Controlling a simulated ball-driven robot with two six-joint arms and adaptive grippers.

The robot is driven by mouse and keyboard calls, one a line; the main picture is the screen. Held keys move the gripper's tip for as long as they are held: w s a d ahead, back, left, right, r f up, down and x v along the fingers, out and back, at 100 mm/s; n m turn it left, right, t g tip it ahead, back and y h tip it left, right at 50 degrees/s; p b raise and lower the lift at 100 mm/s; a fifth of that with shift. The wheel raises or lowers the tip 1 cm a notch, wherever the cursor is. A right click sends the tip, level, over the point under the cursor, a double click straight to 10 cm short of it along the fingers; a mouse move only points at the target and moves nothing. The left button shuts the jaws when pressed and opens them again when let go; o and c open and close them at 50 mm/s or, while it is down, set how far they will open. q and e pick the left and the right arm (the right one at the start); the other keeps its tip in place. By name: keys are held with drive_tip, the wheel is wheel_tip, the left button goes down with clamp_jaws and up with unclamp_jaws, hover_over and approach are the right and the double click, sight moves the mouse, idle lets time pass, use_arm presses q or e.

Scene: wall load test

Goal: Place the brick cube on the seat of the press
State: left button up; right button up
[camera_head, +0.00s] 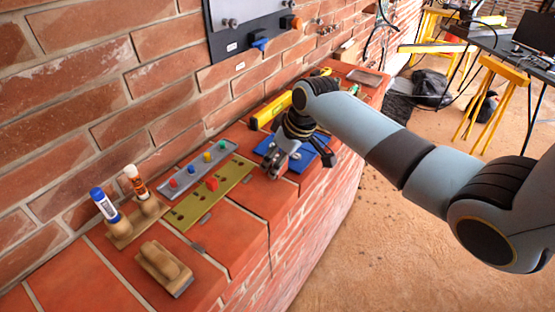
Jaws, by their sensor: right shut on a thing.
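My right gripper (277,165) reaches down over a blue plate (312,160) on the brick ledge. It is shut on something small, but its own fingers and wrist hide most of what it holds. I cannot make out the brick cube clearly; a cube of brick colour would blend with the ledge. No press with a seat can be told for certain; the blue plate is partly covered by my gripper. My left gripper is not in view.
A brick wall stands behind.

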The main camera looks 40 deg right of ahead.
drive_tip(key=shift+f, duration=0.1)
drive_tip(key=o, duration=1.3)
drive_tip(key=shift+f, duration=0.15)
